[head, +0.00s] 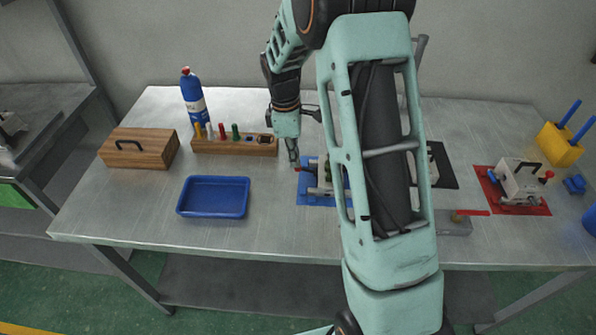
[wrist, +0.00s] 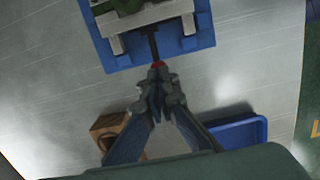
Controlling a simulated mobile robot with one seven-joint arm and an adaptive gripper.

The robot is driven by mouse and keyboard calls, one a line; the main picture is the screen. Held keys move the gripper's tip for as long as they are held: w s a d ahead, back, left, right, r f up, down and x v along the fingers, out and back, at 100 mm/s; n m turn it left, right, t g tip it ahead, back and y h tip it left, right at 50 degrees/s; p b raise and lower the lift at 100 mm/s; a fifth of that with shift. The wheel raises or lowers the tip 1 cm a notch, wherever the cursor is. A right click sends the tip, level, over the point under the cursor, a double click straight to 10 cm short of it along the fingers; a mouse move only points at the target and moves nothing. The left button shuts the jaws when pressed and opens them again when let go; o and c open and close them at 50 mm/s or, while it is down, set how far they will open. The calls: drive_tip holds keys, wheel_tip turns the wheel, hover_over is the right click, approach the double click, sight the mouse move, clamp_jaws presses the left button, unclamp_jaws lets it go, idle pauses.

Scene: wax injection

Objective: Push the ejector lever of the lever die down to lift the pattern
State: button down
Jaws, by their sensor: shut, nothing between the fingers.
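The lever die (head: 312,181) sits on a blue mat (head: 318,201), partly hidden behind my arm in the head view. In the wrist view the die's grey frame (wrist: 113,45) is at the top, with a green part (wrist: 128,6) at the picture's edge. A dark lever (wrist: 153,42) sticks out of the die toward my gripper and ends in a red tip (wrist: 158,65). My gripper (head: 294,162) is shut and empty, pointing down at the die's left side. In the wrist view its fingertips (wrist: 158,76) are right at the red tip; I cannot tell whether they touch it.
A blue tray (head: 213,197) lies to the left. Behind it are a wooden rack (head: 234,147) with several coloured pegs, a wooden box (head: 139,150) and a blue bottle (head: 195,98). Another die (head: 520,181) stands on a red mat at right. The table between tray and die is clear.

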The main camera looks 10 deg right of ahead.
drive_tip(key=shift+f, duration=0.1)
wheel_tip(320, 180, down, 3)
drive_tip(key=shift+r+b, duration=0.2)
drive_tip(key=shift+b, duration=0.75)
drive_tip(key=shift+r, duration=0.25)
drive_tip(key=shift+a+r+p, duration=0.1)
drive_tip(key=shift+a+p, duration=0.05)
drive_tip(key=shift+p, duration=0.2)
drive_tip(key=shift+w+a+r+p, duration=0.2)
drive_tip(key=shift+w+a+r, duration=0.05)
drive_tip(key=shift+a, duration=0.4)
drive_tip(key=shift+w+a+r+p, duration=0.2)
drive_tip(key=shift+a, duration=0.45)
wheel_tip(320, 180, up, 12)
drive_tip(key=a, duration=0.1)
drive_tip(key=shift+w, duration=0.15)
